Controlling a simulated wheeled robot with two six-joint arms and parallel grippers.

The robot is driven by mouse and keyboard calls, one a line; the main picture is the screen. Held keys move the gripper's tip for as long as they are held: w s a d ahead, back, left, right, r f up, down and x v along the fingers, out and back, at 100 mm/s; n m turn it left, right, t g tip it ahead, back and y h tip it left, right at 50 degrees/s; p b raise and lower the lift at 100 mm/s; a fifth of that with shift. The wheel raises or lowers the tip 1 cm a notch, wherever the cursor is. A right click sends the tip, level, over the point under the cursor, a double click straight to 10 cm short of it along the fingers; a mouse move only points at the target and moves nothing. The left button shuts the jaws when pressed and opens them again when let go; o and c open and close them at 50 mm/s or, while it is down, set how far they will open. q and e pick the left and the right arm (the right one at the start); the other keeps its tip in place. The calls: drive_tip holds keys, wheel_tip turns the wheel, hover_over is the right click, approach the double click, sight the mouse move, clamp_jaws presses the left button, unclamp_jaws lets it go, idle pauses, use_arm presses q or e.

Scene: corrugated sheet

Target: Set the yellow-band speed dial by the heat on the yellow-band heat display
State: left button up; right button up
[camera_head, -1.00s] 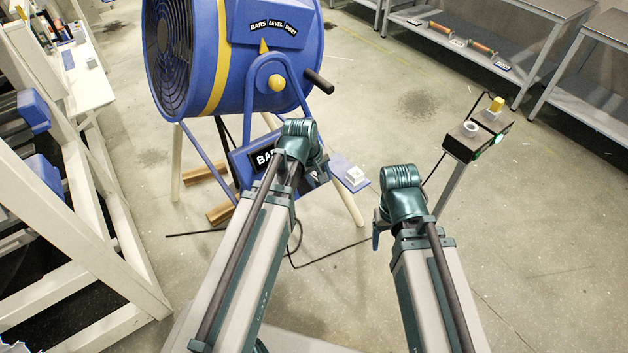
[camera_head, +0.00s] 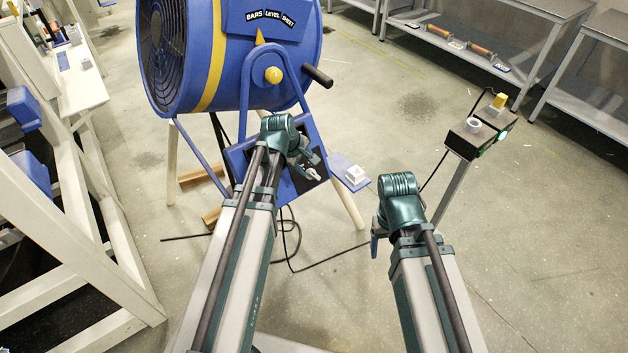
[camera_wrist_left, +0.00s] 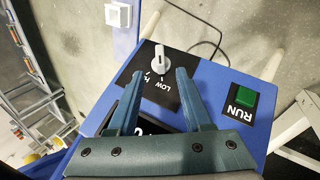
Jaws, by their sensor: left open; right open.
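The blue fan drum (camera_head: 290,65) has a yellow band (camera_head: 213,60) around it. Its tilted blue control panel carries a white speed dial (camera_head: 312,173) on a black plate. In the left wrist view, the dial (camera_wrist_left: 160,58) sits beside the words LOW and a partly hidden H. My left gripper (camera_wrist_left: 160,75) is open, its fingertips on either side of and just short of the dial, holding nothing. It also shows over the panel in the head view (camera_head: 303,156). My right gripper (camera_head: 376,240) hangs right of the fan, mostly hidden by its wrist. I cannot make out a heat reading.
A green RUN button (camera_wrist_left: 241,97) is on the panel's right side. A post to the right bears dark boxes (camera_head: 473,139) with a green light. A white rack with blue bins (camera_head: 25,108) stands left. Grey shelves (camera_head: 490,50) stand at back right. Cable lies on the floor.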

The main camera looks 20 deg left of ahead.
sight(313, 174)
use_arm(q)
drive_tip(key=b+x, duration=0.7)
drive_tip(key=x, duration=0.2)
drive_tip(key=shift+w+f, duration=0.1)
drive_tip(key=shift+f, duration=0.1)
clamp_jaws()
